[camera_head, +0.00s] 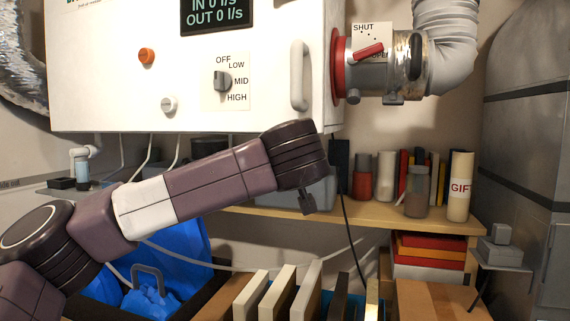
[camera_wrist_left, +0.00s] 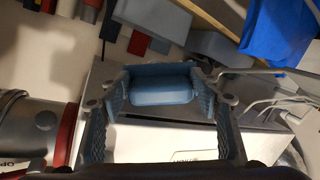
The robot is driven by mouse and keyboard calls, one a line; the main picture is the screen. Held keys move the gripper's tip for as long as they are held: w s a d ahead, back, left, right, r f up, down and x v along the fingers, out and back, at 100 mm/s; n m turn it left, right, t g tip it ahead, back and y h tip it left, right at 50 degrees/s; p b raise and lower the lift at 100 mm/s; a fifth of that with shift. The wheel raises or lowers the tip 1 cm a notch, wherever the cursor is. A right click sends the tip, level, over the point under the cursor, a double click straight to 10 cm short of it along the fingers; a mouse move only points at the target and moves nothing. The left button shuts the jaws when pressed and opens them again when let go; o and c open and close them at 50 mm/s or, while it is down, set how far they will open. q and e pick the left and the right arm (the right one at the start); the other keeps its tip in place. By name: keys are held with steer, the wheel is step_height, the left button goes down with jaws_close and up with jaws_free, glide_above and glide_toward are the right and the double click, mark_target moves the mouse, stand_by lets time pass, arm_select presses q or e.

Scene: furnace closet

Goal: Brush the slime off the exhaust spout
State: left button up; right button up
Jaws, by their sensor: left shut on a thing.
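The exhaust spout (camera_head: 403,72) is a metal pipe stub with a red flange on the furnace's right side. It carries a red lever (camera_head: 368,50) near the SHUT label. In the left wrist view the spout (camera_wrist_left: 32,122) is at the left edge. I cannot make out slime on it. My left gripper (camera_wrist_left: 160,92) is shut on a blue-grey block (camera_wrist_left: 160,84), possibly the brush; no bristles show. In the head view my left wrist is below the furnace, left of the spout, and mostly hides the gripper. My right gripper is out of view.
The white furnace (camera_head: 110,60) has knobs and a handle (camera_head: 298,75) on its front. A white hose (camera_head: 445,45) joins the spout. A wooden shelf (camera_head: 380,213) below holds jars, books and a GIFT tube (camera_head: 459,187). A grey cabinet (camera_head: 525,150) stands at the right.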

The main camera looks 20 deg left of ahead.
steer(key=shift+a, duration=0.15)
arm_select(q)
steer(key=shift+a, duration=0.5)
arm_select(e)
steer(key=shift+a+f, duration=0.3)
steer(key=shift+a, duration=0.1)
arm_select(q)
steer(key=shift+d, duration=0.15)
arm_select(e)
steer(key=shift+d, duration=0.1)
arm_select(q)
steer(key=shift+d, duration=0.3)
steer(key=shift+w+d+f, duration=0.1)
steer(key=shift+w+d, duration=0.05)
steer(key=shift+d, duration=0.35)
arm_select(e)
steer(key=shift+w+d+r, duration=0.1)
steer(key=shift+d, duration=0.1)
arm_select(q)
steer(key=shift+a+b, duration=0.25)
steer(key=shift+b, duration=0.05)
